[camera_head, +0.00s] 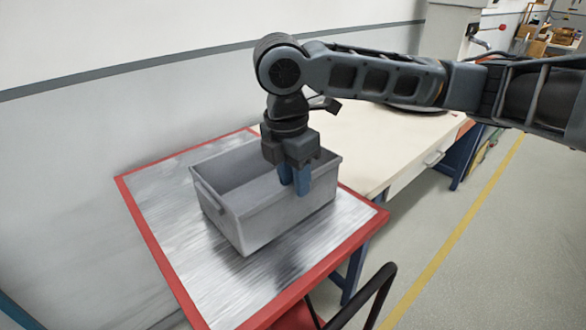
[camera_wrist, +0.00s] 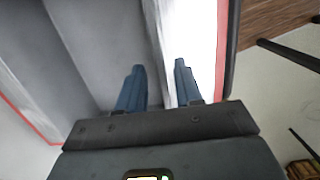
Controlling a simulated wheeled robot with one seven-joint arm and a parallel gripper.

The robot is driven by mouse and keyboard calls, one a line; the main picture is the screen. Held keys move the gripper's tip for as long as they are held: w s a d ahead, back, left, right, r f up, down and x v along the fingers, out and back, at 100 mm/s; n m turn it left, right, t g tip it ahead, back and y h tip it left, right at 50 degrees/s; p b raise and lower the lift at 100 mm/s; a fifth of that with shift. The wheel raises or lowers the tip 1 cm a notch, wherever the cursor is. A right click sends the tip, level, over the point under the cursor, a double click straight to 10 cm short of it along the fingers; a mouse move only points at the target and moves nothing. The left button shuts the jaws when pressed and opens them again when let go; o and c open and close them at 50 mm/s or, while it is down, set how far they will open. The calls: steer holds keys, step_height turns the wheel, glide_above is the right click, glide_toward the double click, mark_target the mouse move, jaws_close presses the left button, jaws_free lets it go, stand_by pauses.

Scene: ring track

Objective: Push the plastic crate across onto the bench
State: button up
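The grey plastic crate (camera_head: 285,213) stands upright and looks empty on a metal-topped cart (camera_head: 190,235) with a red rim. It also shows in the wrist view (camera_wrist: 95,40). The bench (camera_head: 375,150) has a cream top and lies behind and to the right of the cart, near its far edge. My gripper (camera_head: 294,188) points down at the crate's near right wall. In the wrist view its two blue fingers (camera_wrist: 160,72) are apart, one over the crate's side and one over the bright cart top. Whether they touch the wall I cannot tell.
A black bar handle (camera_head: 372,295) rises at the cart's near right. The wall (camera_head: 100,120) runs along the far left side. Open floor with a yellow line (camera_head: 450,240) lies to the right. A grey machine (camera_head: 452,30) stands beyond the bench.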

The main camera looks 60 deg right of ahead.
glide_above(296, 221)
steer(key=shift+d+f, duration=0.15)
steer(key=shift+f, duration=2.75)
steer(key=shift+c, duration=0.3)
jaws_close()
steer(key=shift+w, duration=0.1)
